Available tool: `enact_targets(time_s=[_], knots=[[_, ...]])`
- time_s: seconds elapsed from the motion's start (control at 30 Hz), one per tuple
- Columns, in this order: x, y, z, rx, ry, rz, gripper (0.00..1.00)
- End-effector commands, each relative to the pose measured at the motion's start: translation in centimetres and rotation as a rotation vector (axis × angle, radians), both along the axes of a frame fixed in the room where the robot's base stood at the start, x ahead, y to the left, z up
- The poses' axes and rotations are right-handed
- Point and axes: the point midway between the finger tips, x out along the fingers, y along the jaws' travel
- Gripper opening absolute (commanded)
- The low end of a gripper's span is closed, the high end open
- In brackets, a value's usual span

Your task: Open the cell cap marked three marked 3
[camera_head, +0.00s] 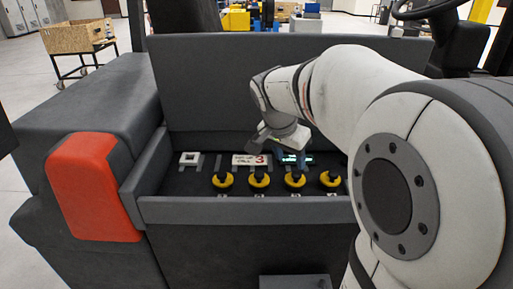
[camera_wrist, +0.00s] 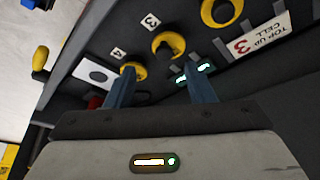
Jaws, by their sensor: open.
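The cap marked 3 (camera_wrist: 168,48) is a yellow ring with a dark knob, beside a small white label 3 (camera_wrist: 151,21) in the wrist view. In the head view it is the third yellow cap from the left (camera_head: 295,180), seated in the dark tray. My gripper (camera_wrist: 157,80) is open and empty. Its two blue-grey fingers point toward the cap row, with cap 3 beyond the gap and apparently not between them. The cap marked 4 (camera_wrist: 133,71) shows at the left fingertip; whether they touch is unclear.
Other yellow caps (camera_head: 222,180) stand in the same row. A white sign reading "TOP UP CELL 3" (camera_head: 250,160) stands behind them. A small device with a lit green display (camera_wrist: 195,73) is near the right finger. The tray's front wall (camera_head: 240,211) and tall back panel (camera_head: 285,75) bound the space.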

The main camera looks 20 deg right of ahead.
Motion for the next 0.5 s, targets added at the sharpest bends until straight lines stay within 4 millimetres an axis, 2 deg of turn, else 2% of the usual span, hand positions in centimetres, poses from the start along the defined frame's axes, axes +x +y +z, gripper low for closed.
enact_targets(time_s=[0.03, 0.1, 0.27, 0.5], knots=[[0.8, -0.5, -0.8, -0.004, -0.007, -0.042, 0.49], [1.4, -1.0, -0.9, -0.011, -0.016, -0.079, 0.49], [1.9, -1.8, -2.2, -0.011, -0.020, -0.102, 0.49], [2.5, -3.0, -5.9, -0.011, -0.018, -0.099, 0.49]])
